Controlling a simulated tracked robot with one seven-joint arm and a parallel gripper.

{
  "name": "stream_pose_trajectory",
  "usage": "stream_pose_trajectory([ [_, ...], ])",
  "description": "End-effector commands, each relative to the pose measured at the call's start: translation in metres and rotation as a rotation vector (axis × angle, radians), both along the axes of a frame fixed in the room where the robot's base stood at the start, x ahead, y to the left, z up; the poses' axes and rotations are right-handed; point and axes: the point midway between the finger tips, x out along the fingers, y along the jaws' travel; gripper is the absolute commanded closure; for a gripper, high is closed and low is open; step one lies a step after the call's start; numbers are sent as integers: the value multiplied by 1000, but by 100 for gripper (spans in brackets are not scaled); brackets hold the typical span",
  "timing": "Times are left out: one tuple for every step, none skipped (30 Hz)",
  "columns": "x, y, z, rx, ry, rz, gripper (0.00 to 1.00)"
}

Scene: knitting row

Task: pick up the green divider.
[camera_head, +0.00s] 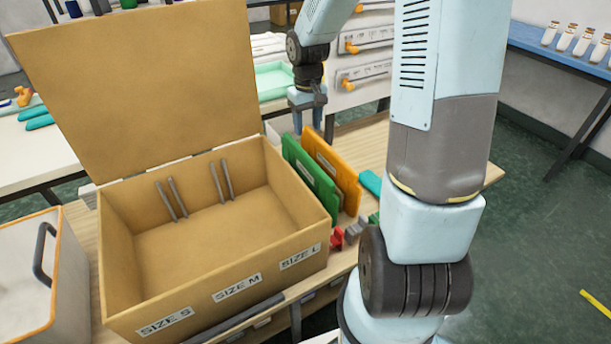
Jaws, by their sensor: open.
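The green divider (302,167) is a flat panel. It stands tilted just right of the open tan box (292,246), next to an orange divider (336,166) on its right. My gripper (307,124) is above and behind the upper edges of the two dividers, pointing down. It is open, and nothing shows between its fingers. It looks apart from the green divider, though the exact gap is hard to tell. The box has a raised lid (135,85), dark slot rails inside, and labels SIZE S, SIZE M and SIZE L.
A white bin (32,290) with orange trim stands at left. A drawer unit (365,62) is behind my gripper. A blue table (565,58) with bottles is at far right.

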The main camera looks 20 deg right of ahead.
Motion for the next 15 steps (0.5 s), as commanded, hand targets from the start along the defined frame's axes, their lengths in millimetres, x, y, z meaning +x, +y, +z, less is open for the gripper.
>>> stream_pose_trajectory([
  [2, 0, -4, 4, 6, 1, 49],
  [3, 0, -6, 6, 7, 2, 49],
  [3, 0, -9, 7, 10, 3, 49],
  [4, 0, -11, 8, 10, 4, 49],
  [4, 0, -14, 8, 11, 4, 49],
  [4, 0, -18, 9, 13, 5, 49],
  [4, 0, -22, 8, 14, 5, 49],
  [3, 0, -27, 8, 14, 5, 49],
  [3, 0, -33, 9, 14, 5, 49],
  [3, 0, -39, 9, 15, 5, 49],
  [3, 0, -44, 9, 15, 5, 49],
  [3, 0, -51, 8, 15, 5, 49],
  [3, 1, -56, 9, 15, 6, 49],
  [3, 1, -61, 9, 14, 6, 49],
  [3, 1, -67, 8, 14, 6, 49],
])
